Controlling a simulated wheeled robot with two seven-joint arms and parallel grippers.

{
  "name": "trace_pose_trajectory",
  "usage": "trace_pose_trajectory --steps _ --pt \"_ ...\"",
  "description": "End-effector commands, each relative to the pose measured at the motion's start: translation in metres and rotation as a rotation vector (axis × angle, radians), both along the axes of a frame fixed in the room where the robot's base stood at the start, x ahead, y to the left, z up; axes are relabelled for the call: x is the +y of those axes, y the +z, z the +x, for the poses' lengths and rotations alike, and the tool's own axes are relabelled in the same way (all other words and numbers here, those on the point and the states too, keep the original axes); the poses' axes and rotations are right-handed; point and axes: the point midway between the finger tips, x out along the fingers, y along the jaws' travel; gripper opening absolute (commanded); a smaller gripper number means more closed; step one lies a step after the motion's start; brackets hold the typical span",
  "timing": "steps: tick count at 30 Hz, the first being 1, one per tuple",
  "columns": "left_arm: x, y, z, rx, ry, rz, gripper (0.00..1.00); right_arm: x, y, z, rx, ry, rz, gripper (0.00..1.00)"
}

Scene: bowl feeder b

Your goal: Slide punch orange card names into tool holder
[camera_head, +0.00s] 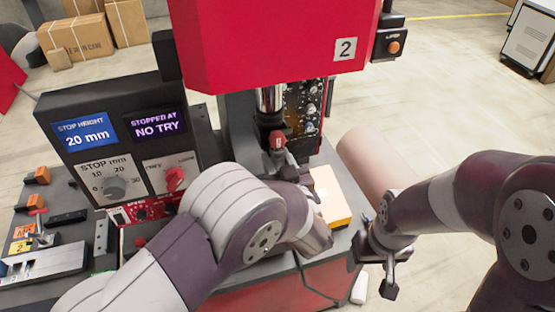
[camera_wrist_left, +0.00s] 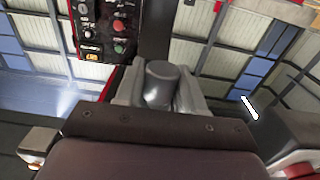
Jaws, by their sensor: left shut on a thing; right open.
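My left gripper (camera_head: 284,160) is under the red press head, close to the ram's lower end. In the left wrist view it is shut on a grey cylindrical punch (camera_wrist_left: 160,84), with a finger on each side. The tool holder (camera_head: 277,138) at the ram's lower end carries a red part. I cannot tell whether the punch touches or enters it. An orange card (camera_head: 22,246) lies on the bench at far left, beside a yellow-orange card with a 2 (camera_head: 20,262); the orange card's lettering is too small to read. My right gripper (camera_head: 389,268) is open and empty, right of the machine.
The press head (camera_head: 270,45) hangs close above my left gripper. A control box (camera_head: 120,140) reads "STOPPED AT NO TRY" and "STOP HEIGHT 20 mm". An orange-sided box (camera_head: 330,197) stands beside my left wrist. A pinkish cylinder (camera_head: 375,170) is near my right arm.

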Motion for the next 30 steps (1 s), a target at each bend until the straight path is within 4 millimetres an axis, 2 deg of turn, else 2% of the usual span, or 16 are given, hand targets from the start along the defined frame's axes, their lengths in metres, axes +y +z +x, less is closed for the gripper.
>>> trace_pose_trajectory --steps 8,30 --pt "0.000 0.000 0.001 -0.001 0.000 -0.001 0.00 0.000 -0.001 0.000 0.000 0.000 0.000 0.68" --pt "0.005 0.000 0.018 -0.001 0.000 -0.001 0.00 0.000 -0.005 0.000 0.000 0.000 0.000 0.68"
